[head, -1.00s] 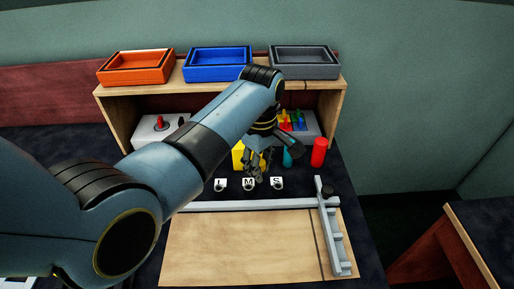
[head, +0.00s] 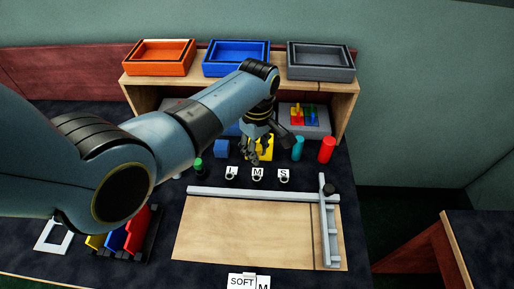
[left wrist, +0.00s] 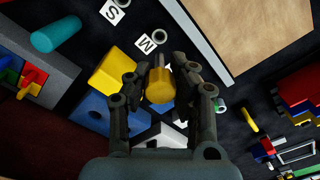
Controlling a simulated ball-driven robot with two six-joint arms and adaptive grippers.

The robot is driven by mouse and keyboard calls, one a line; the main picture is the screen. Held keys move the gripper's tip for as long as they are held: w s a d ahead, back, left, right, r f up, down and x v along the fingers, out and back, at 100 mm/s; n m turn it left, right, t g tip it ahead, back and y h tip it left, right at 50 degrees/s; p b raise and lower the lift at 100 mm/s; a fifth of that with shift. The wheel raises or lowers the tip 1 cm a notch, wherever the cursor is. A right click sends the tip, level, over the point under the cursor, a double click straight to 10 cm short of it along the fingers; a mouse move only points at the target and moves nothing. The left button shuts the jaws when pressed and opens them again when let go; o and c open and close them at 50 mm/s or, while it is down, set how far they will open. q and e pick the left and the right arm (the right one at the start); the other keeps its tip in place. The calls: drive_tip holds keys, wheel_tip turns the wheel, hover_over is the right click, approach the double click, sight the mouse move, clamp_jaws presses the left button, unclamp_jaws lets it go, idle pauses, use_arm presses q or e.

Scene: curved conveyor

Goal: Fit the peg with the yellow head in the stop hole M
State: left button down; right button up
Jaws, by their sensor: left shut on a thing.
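My left gripper (head: 253,156) is shut on the yellow-headed peg, which shows best in the left wrist view (left wrist: 160,86). The peg's thin grey shank points toward the top of that picture, toward the small ring of stop hole M (left wrist: 160,37). In the head view the stop hole M (head: 257,179) is below the gripper, beside its white M label (head: 257,171). The peg is apart from the hole. In the head view the fingers largely hide the peg. My right gripper is not in view.
Stop holes with other labels flank M. Behind are a yellow block (head: 266,147), a blue block (head: 221,148), a teal cylinder (head: 298,148) and a red cylinder (head: 326,150). A grey fence (head: 250,194) edges the wooden board (head: 245,230). Trays top the shelf (head: 345,95).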

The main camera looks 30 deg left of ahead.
use_arm(q)
drive_tip(key=shift+f+b, duration=0.65)
wheel_tip(320, 180, down, 4)
drive_tip(key=b, duration=0.2)
drive_tip(key=shift+r+b, duration=0.25)
drive_tip(key=shift+b, duration=0.1)
drive_tip(key=shift+f+b, duration=0.3)
drive_tip(key=shift+f, duration=0.2)
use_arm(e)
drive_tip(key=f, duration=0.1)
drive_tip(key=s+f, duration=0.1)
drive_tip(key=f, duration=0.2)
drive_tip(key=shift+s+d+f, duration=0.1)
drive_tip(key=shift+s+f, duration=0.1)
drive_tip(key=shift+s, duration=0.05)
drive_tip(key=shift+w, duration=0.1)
use_arm(q)
drive_tip(key=shift+r, duration=0.1)
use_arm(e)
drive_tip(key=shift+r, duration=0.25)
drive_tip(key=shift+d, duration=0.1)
use_arm(q)
drive_tip(key=shift+p, duration=0.45)
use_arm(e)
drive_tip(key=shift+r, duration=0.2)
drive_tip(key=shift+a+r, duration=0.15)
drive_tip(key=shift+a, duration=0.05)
